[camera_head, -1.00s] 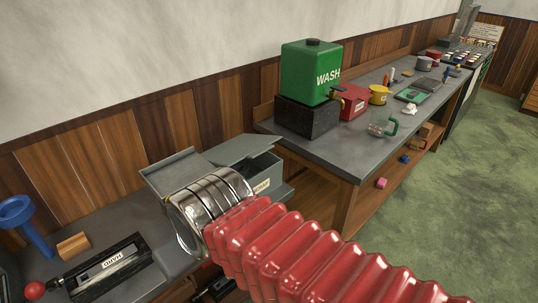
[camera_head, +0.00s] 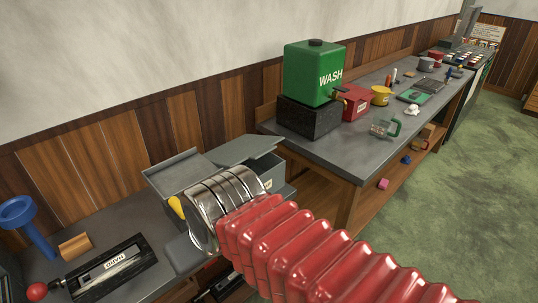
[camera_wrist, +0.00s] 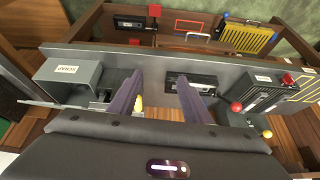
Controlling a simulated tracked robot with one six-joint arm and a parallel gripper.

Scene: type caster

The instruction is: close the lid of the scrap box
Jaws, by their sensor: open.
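The scrap box (camera_wrist: 68,73) is a grey box with a SCRAP label at the left of the wrist view. In the head view the grey box (camera_head: 262,163) stands behind my metal wrist, which hides part of it. A flat grey panel (camera_head: 184,171) stands tilted at its left, and another (camera_head: 247,149) lies over its top; I cannot tell for sure which is the lid. My gripper (camera_wrist: 158,82) is open and empty, with its two purple fingers to the right of the box in the wrist view. In the head view the fingers are mostly hidden behind my wrist.
A black lever unit (camera_head: 105,266) with a red knob and a blue funnel-like thing (camera_head: 25,222) are on the left bench. A workbench (camera_head: 330,150) to the right bears a green WASH tank (camera_head: 312,70). Open green floor (camera_head: 435,205) lies at the right.

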